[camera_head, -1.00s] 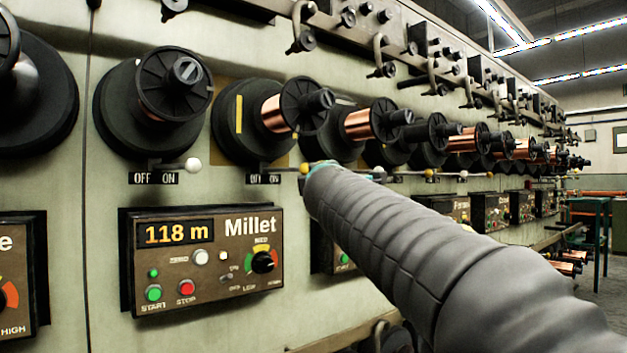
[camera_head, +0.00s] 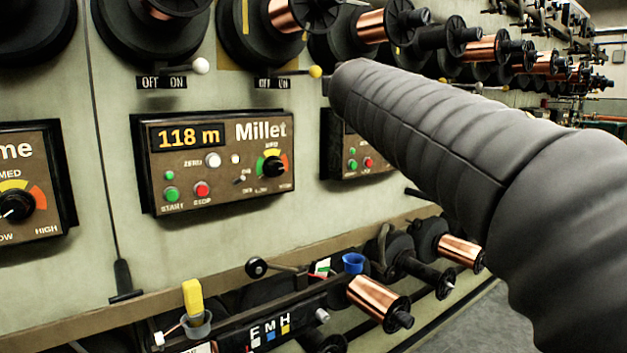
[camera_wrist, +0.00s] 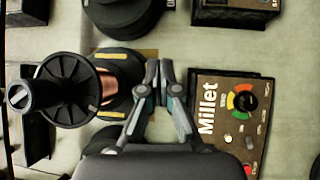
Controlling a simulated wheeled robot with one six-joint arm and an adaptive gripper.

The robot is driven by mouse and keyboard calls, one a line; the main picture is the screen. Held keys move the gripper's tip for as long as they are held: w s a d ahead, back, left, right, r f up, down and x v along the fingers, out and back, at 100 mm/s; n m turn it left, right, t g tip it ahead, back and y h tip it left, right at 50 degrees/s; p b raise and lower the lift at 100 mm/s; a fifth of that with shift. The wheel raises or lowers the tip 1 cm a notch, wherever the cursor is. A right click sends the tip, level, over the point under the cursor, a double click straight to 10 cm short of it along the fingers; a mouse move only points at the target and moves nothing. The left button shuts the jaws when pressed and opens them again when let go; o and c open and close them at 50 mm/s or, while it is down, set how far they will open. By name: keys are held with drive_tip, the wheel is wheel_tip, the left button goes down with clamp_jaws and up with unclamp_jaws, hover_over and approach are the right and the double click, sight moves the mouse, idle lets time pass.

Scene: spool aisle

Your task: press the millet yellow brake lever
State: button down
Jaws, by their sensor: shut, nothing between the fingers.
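The millet yellow brake lever (camera_head: 316,71) is a thin lever with a yellow ball, beside an OFF/ON label above the right part of the Millet panel (camera_head: 146,130). Its ball sits just left of the end of my sleeved arm in the head view. My gripper is hidden there. In the wrist view my gripper (camera_wrist: 158,68) is shut, its fingertips together and empty, between a black spool (camera_wrist: 75,97) and the Millet panel (camera_wrist: 200,125). I cannot make out the lever in the wrist view, so contact cannot be told.
A white-balled lever (camera_head: 201,66) stands left of the yellow one. Copper spools (camera_head: 373,25) project from the machine along the aisle. Below, a shelf bears a yellow block (camera_head: 193,296), a blue cup (camera_head: 354,263) and a copper spool (camera_head: 372,298). Some floor (camera_head: 465,325) shows at lower right.

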drive_tip(key=s+d+f+m+g+h, duration=0.1)
drive_tip(key=s+d+f+m+g, duration=0.15)
drive_tip(key=f, duration=0.55)
drive_tip(key=s+d+f+m+g+p, duration=0.1)
drive_tip(key=s+f+m+g, duration=0.2)
drive_tip(key=f, duration=0.5)
drive_tip(key=s+d+f+m+g+h, duration=0.1)
drive_tip(key=f+m+g, duration=0.1)
drive_tip(key=f+m, duration=0.35)
drive_tip(key=s+d+f+m+g+y+p, duration=0.1)
drive_tip(key=s+f+m+g+p, duration=0.1)
drive_tip(key=s+f, duration=0.3)
drive_tip(key=s+d+f+m+g+y+p, duration=0.1)
drive_tip(key=s+f, duration=0.5)
drive_tip(key=s, duration=0.7)
drive_tip(key=s+d+f+m+g+y+p, duration=0.1)
drive_tip(key=s+f+m+g+p, duration=0.2)
drive_tip(key=s+f, duration=0.3)
drive_tip(key=s+p, duration=0.1)
drive_tip(key=s, duration=0.3)
drive_tip(key=shift+m, duration=0.4)
